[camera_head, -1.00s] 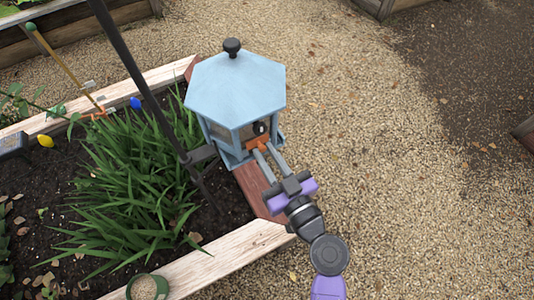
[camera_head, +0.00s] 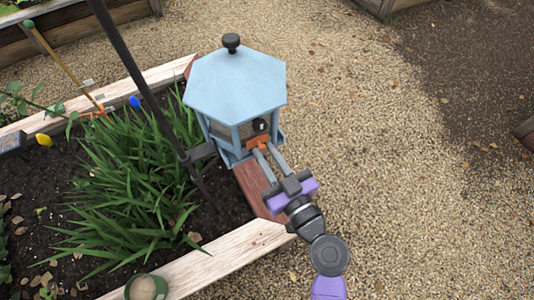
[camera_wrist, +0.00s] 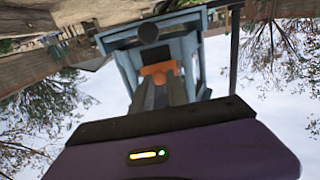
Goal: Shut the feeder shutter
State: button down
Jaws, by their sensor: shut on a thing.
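The feeder (camera_head: 236,84) is a light blue six-sided lantern shape with a black top knob, fixed beside a dark pole. Low on its near side is an orange piece (camera_head: 258,143), which looks like the shutter, with a dark round part just above it. My gripper (camera_head: 259,149) reaches in from the lower right, its two grey fingers closed on the orange piece. In the wrist view the orange piece (camera_wrist: 158,72) shows at the fingertips, inside the blue frame. The fingers hide part of it, and how far the shutter stands open is unclear.
The dark pole (camera_head: 139,72) rises left of the feeder. Long green leaves (camera_head: 125,190) fill the bed, bordered by a pale wooden edge (camera_head: 212,264). A green cup (camera_head: 147,287) stands at the bottom. Open gravel (camera_head: 400,200) lies to the right.

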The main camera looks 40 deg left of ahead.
jog(key=shift+f+b, duration=1.7)
jog(key=shift+b, duration=0.15)
jog(key=c, duration=1.3)
grip_release()
jog(key=shift+r, duration=0.1)
jog(key=shift+d, duration=0.15)
jog(key=b+v, duration=0.2)
jog(key=v, duration=0.5)
jog(key=shift+s+d, duration=0.15)
jog(key=shift+d, duration=0.1)
